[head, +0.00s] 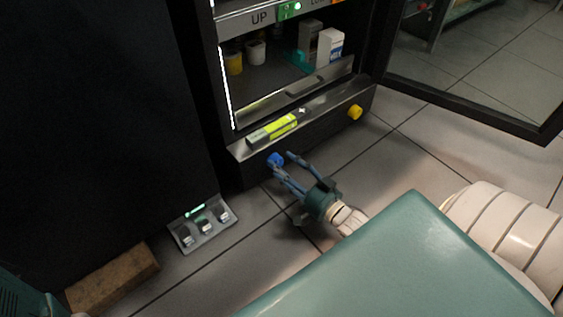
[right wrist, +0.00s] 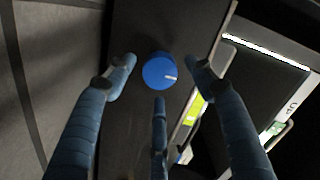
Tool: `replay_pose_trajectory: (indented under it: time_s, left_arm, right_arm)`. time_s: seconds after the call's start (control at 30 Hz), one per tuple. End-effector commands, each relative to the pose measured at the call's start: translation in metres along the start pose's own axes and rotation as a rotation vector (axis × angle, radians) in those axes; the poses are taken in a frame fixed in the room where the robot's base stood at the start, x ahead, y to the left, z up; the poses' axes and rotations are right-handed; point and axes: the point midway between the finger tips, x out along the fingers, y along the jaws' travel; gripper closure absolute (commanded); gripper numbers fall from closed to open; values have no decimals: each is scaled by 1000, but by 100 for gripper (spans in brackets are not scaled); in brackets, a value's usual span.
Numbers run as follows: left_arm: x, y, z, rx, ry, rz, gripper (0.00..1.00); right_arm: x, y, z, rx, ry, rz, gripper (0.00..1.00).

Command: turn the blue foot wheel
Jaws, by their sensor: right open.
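The blue foot wheel (head: 274,159) sits low on the front of the fridge's base, at its left end. In the right wrist view the wheel (right wrist: 159,71) is a round blue knob with a white mark pointing right. My right gripper (head: 282,158) is open at the wheel, and its fingers (right wrist: 160,75) spread around the knob with visible gaps on both sides. A third finger lies below the knob in that view. Whether any finger touches the wheel, I cannot tell. My left gripper does not show.
A yellow wheel (head: 355,112) sits at the base's right end. A yellow-green level (head: 280,127) lies on the base ledge. The glass door (head: 480,60) stands open at right. A small panel with several switches (head: 204,226) and a brown block (head: 113,279) lie at left.

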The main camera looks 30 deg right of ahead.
Motion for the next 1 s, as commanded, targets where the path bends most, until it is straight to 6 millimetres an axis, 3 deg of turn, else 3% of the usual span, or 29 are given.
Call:
replay_pose_trajectory:
  time_s: [0.4, 0.63, 1.0]
  left_arm:
    - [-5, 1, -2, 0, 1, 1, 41]
    - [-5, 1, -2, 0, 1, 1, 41]
    - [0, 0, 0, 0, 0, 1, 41]
  right_arm:
    - [10, -1, 0, -1, -1, 0, 46]
    - [10, -1, 0, 0, 0, 0, 90]
    - [10, -2, -3, 49, 5, -4, 91]
